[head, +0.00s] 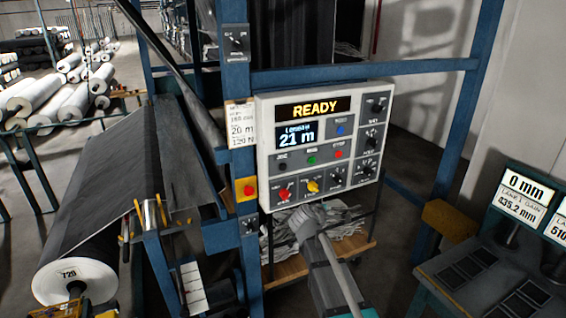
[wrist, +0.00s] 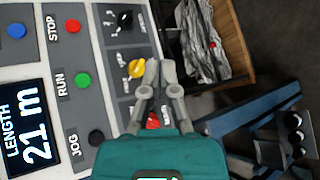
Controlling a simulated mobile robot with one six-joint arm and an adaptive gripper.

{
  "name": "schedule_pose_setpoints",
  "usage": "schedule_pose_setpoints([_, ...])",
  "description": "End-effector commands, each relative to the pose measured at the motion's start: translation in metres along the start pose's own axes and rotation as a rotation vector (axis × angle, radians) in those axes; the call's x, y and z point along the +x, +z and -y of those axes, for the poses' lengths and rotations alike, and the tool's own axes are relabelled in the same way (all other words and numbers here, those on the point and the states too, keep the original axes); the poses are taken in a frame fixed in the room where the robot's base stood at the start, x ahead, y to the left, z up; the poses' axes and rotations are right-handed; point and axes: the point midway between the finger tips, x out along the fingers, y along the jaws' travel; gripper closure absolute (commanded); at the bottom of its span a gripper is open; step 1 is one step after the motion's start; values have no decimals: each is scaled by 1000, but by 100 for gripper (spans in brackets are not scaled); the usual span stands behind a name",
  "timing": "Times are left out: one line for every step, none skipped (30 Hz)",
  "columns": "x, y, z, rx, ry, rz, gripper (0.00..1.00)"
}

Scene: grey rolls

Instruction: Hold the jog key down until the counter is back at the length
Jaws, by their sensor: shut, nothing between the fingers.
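The control panel (head: 262,135) is a pale box on a blue post, with a lit READY display. Its LENGTH counter (head: 296,136) reads 21 m, and so does the counter in the wrist view (wrist: 27,125). The jog key (head: 282,162) is a dark round button left of the green run button; in the wrist view the jog key (wrist: 96,137) is uncovered, labelled JOG. My gripper (head: 308,211) is shut and empty, in front of the panel's lower edge. In the wrist view my gripper's fingertips (wrist: 150,68) overlap the knob row, away from the jog key. Contact cannot be told.
The green run button (head: 311,160) and red stop button (head: 338,155) sit right of the jog key. Red (head: 285,194) and yellow (head: 312,186) knobs are below. A red emergency button (head: 248,190) is at left.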

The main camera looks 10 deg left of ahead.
Motion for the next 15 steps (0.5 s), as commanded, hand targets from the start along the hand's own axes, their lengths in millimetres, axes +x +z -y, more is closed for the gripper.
schedule_pose_setpoints([-5, -13, -18, -48, 36, -16, 100])
schedule_pose_setpoints([-8, -20, -24, -78, 58, -25, 100])
schedule_pose_setpoints([-12, -30, -33, -116, 87, -37, 100])
schedule_pose_setpoints([-14, -36, -40, -145, 108, -43, 100])
schedule_pose_setpoints([-17, -43, -46, -171, 128, -51, 100])
schedule_pose_setpoints([-21, -51, -53, -206, 153, -60, 100])
schedule_pose_setpoints([-23, -57, -58, -229, 171, -66, 100])
schedule_pose_setpoints([-26, -62, -62, -251, 188, -72, 100])
schedule_pose_setpoints([-29, -68, -67, -278, 207, -77, 100])
schedule_pose_setpoints([-31, -73, -71, -295, 221, -82, 100])
schedule_pose_setpoints([-33, -77, -74, -311, 233, -87, 100])
schedule_pose_setpoints([-36, -82, -77, -330, 247, -90, 100])
schedule_pose_setpoints([-37, -84, -79, -341, 255, -93, 100])
schedule_pose_setpoints([-38, -87, -81, -350, 263, -95, 100])
schedule_pose_setpoints([-39, -89, -82, -361, 271, -98, 100])
